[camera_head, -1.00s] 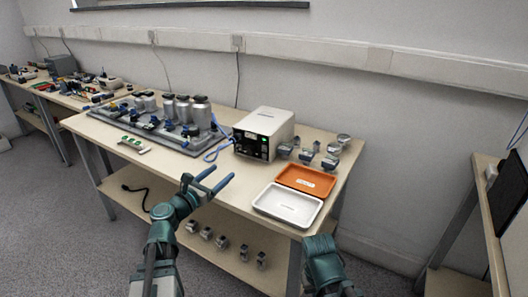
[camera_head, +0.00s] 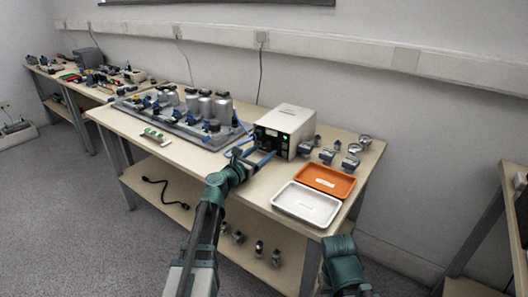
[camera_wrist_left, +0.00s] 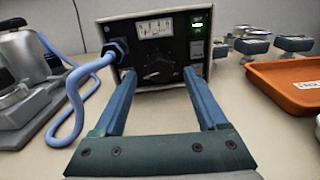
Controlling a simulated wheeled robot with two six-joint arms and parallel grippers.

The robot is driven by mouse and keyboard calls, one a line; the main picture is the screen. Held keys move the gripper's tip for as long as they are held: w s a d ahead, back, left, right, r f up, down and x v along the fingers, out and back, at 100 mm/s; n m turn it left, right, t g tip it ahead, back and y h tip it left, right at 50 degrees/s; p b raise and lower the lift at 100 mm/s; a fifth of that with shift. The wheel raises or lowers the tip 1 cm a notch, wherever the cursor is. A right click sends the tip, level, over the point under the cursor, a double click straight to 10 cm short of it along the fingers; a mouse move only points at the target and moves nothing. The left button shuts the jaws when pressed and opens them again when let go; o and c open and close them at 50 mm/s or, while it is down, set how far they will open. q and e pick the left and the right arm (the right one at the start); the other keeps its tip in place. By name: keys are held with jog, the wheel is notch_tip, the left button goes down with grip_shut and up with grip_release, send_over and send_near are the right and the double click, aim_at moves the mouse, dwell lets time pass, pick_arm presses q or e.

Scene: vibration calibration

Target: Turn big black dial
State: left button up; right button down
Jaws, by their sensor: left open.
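A pale control box (camera_head: 288,128) with a black front panel stands on the workbench. In the left wrist view the big black dial (camera_wrist_left: 157,69) sits low in the middle of that panel, below a white meter (camera_wrist_left: 155,28) and left of a lit green display (camera_wrist_left: 197,25). My left gripper (camera_head: 258,156) is open in front of the panel. In the left wrist view its two blue fingers (camera_wrist_left: 159,80) stand either side of the dial, apart from each other with nothing between them. Whether the fingertips touch the panel I cannot tell. My right gripper's jaws are not visible; only the arm's green part shows.
A blue cable (camera_wrist_left: 75,95) plugs into the panel's left side. A grey tray (camera_head: 170,128) with metal cylinders is left of the box. Orange (camera_head: 325,180) and white (camera_head: 306,204) trays lie to its right. Several small metal parts (camera_head: 335,152) stand beside the box.

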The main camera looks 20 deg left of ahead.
pick_arm(q)
jog(key=shift+x, duration=0.8)
grip_shut()
